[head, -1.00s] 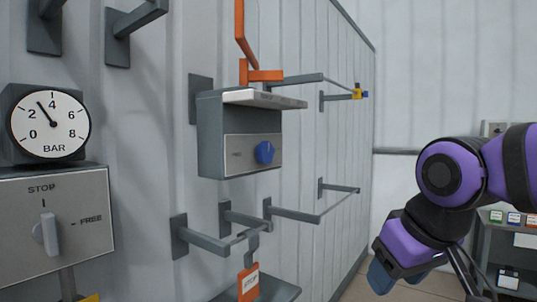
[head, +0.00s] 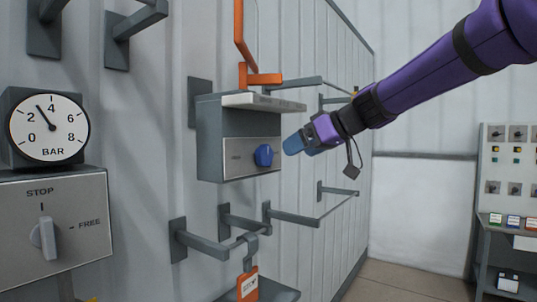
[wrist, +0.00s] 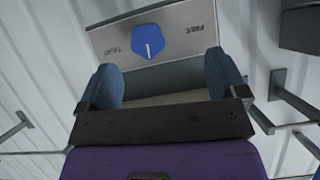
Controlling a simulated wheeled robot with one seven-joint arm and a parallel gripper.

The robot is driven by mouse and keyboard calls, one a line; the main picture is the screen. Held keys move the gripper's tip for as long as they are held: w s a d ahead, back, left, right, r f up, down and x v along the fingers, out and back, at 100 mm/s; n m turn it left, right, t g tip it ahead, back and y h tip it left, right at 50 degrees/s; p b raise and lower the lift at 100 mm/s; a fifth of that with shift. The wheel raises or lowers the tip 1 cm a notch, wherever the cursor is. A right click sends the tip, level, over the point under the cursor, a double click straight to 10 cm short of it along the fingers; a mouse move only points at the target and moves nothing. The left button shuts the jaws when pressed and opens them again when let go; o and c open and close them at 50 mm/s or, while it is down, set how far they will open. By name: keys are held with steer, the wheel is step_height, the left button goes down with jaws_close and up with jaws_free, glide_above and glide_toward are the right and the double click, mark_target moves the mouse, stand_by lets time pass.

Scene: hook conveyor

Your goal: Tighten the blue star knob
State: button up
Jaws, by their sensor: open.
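The blue star knob (head: 264,155) sits on the light front plate of a grey wall box (head: 215,140). In the wrist view the knob (wrist: 149,43) has a white line on it, between the words FREE and TIGHT on the plate (wrist: 190,35). My gripper (head: 296,144) is just right of the knob in the head view, apart from it. In the wrist view its two blue fingers (wrist: 164,82) are spread and empty, with the knob ahead of the gap between them. The box's underside shows between the fingers.
An orange bracket (head: 262,79) stands above the box. Grey rails (head: 290,216) and an orange tag (head: 248,284) hang below it. At left are a pressure gauge (head: 50,125) and a STOP/FREE switch (head: 45,236). A control panel (head: 508,170) stands at far right.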

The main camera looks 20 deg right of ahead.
mark_target(268, 153)
steer(key=shift+n+t+y, duration=0.3)
steer(key=shift+t, duration=0.1)
steer(key=w+a, duration=0.1)
steer(key=w, duration=0.2)
steer(key=w+a+f, duration=0.1)
steer(key=w+a, duration=0.1)
steer(key=w, duration=0.2)
steer(key=w+a+f, duration=0.1)
steer(key=w, duration=0.3)
steer(key=shift+w+a, duration=0.2)
steer(key=shift+a, duration=0.1)
steer(key=c, duration=0.9)
steer(key=shift+c, duration=0.2)
